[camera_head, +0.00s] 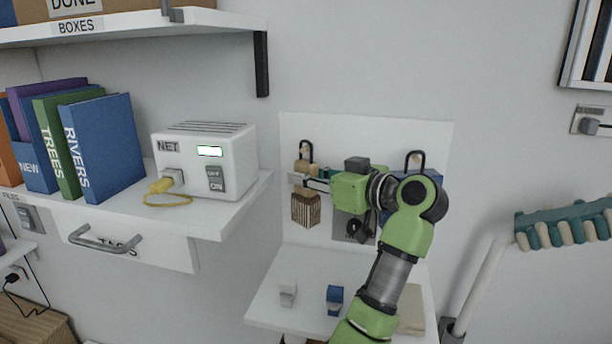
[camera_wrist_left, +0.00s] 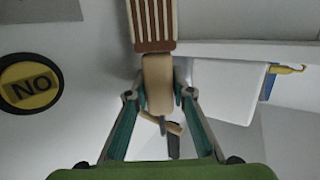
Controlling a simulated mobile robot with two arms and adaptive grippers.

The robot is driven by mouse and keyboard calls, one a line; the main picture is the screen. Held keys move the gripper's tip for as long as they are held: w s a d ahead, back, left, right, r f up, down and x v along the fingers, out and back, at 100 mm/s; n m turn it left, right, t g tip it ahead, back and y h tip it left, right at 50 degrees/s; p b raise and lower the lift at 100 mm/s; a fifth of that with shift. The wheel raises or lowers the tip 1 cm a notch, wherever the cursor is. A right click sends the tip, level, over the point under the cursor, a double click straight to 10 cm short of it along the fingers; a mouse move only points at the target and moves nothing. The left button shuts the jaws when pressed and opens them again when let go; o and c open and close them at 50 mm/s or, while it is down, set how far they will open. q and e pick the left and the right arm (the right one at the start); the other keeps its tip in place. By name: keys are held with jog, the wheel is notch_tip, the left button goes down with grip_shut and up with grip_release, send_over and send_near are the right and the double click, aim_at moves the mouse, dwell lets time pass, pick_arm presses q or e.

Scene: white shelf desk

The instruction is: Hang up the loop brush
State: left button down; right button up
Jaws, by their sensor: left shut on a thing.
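The loop brush (camera_head: 306,210) has a tan handle and a brown-and-cream striped bristle block. In the head view it is upright in front of the white back panel (camera_head: 345,128), bristles down. My left gripper (camera_head: 303,181) is shut on its handle. In the left wrist view the brush (camera_wrist_left: 157,82) lies between the fingers of my left gripper (camera_wrist_left: 160,95), bristles away from the palm. A dark hook or loop (camera_head: 306,147) shows at the handle's top; I cannot tell whether the brush hangs on it. My right gripper is not in view.
A second dark hook or loop (camera_head: 416,158) with a blue item is partly behind my arm. A small white shelf (camera_head: 272,300) below holds a white and a blue block (camera_head: 335,299). The upper-left shelf holds books (camera_head: 100,145) and a white NET box (camera_head: 205,160).

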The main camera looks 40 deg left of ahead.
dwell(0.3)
pick_arm(q)
jog(key=c, duration=1.7)
grip_release()
jog(key=shift+s, duration=0.1)
jog(key=shift+d, duration=0.3)
jog(key=d+r, duration=0.1)
jog(key=d, duration=0.6)
jog(key=shift+s, duration=0.15)
jog(key=shift+a, duration=0.1)
